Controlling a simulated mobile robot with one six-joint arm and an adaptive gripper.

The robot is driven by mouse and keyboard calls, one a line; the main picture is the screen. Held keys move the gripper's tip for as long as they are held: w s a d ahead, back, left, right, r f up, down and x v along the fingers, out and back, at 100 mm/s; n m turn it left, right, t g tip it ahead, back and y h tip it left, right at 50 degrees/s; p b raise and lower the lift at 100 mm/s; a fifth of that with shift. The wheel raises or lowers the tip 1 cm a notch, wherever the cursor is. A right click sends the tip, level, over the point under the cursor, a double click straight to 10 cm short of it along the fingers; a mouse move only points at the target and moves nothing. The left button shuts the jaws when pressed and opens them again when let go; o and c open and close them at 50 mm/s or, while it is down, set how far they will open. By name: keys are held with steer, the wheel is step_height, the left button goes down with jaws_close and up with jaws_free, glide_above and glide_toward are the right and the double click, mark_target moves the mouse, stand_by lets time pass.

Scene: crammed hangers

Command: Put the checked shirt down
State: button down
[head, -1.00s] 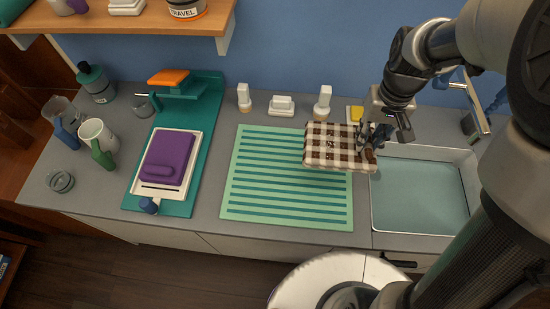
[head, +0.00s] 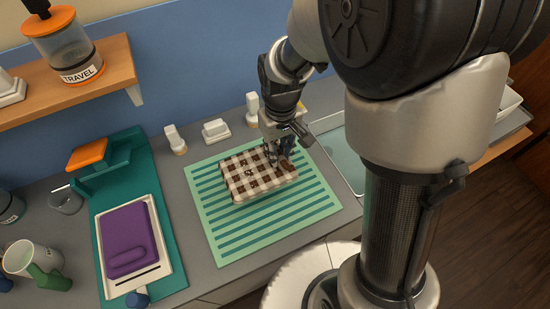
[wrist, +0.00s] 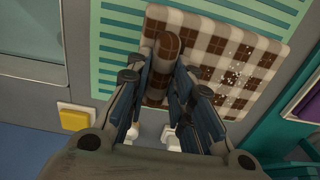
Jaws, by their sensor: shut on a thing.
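The checked shirt (head: 250,176) is a folded brown-and-white block with a brown roll at its right end and pale specks on top. In the head view it is over the green striped mat (head: 222,246); whether it touches the mat I cannot tell. My gripper (head: 280,158) is shut on the shirt at its right end. In the wrist view my gripper (wrist: 160,98) has its fingers on both sides of the brown roll of the shirt (wrist: 225,60). The fingers hide part of the shirt's near edge.
A purple item on a white tray (head: 156,268) stands on a teal board left of the mat. Several white items, including a bottle (head: 175,140), line the back. The sink (head: 342,160) is to the right. A yellow block (wrist: 74,116) is near the gripper. The mat's front is bare.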

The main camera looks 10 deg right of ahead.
step_height(320, 180, down, 8)
steer(key=shift+f+b, duration=0.2)
steer(key=shift+b, duration=0.9)
steer(key=shift+f, duration=0.2)
steer(key=c, duration=1.4)
jaws_free()
steer(key=shift+r, duration=0.15)
step_height(320, 180, up, 13)
steer(key=p, duration=0.4)
steer(key=shift+d+f, duration=0.1)
steer(key=shift+f, duration=0.1)
steer(key=s+d+r+m+t, duration=0.1)
steer(key=s+d+r, duration=0.1)
steer(key=s+r, duration=0.3)
steer(key=s+d+r+m+t, duration=0.1)
steer(key=s+r+t, duration=0.1)
steer(key=s+r, duration=0.3)
steer(key=s+d+r+m+t, duration=0.1)
steer(key=s+d+r, duration=0.1)
steer(key=s+r, duration=0.2)
steer(key=shift+s+d+r+t, duration=0.15)
steer(key=shift+s+r, duration=0.05)
steer(key=shift+s, duration=0.45)
steer(key=shift+s+d+r+t, duration=0.15)
steer(key=shift+s+r, duration=0.05)
steer(key=shift+s, duration=0.45)
